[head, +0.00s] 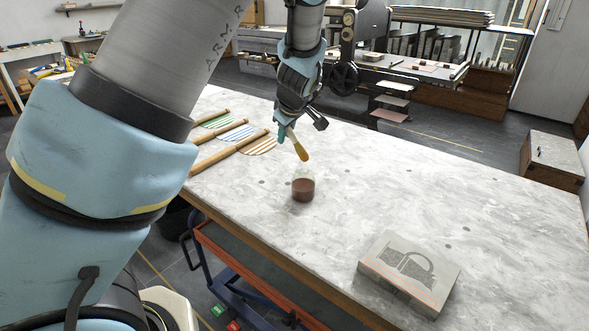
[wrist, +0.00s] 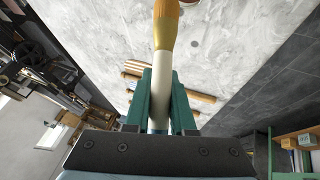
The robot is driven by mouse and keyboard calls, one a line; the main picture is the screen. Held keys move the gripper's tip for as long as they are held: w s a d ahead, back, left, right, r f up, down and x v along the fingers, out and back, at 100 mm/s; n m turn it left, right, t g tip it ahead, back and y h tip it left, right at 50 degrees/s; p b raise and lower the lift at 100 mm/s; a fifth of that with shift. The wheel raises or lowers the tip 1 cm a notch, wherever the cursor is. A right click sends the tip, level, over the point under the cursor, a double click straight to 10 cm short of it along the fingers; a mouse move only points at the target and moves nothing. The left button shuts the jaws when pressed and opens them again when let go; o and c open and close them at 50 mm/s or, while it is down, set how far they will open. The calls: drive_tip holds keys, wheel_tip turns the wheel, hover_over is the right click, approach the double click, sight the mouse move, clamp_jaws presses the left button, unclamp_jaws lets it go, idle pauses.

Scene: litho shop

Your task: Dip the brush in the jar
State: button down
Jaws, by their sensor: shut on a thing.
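My gripper (head: 287,133) is shut on the brush (head: 299,147), holding it tilted with its yellow-brown end pointing down and to the right. In the wrist view the brush (wrist: 164,70) runs up from between the green fingers (wrist: 160,100), with a pale handle and an ochre head cut off by the top edge. The glass jar (head: 303,188) holds dark reddish-brown liquid and stands upright on the marble table. In the head view the brush tip shows just above the jar's rim, apart from it. I cannot tell the jar for certain in the wrist view.
A grey stone block (head: 408,272) with a drawing lies at the front right. The tabletop between jar and block is clear. A press stands behind.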

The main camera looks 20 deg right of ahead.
idle(0.3)
wheel_tip(320, 180, up, 4)
drive_tip(key=p, duration=0.2)
drive_tip(key=shift+p, duration=0.4)
drive_tip(key=shift+w+a, duration=0.1)
idle(0.4)
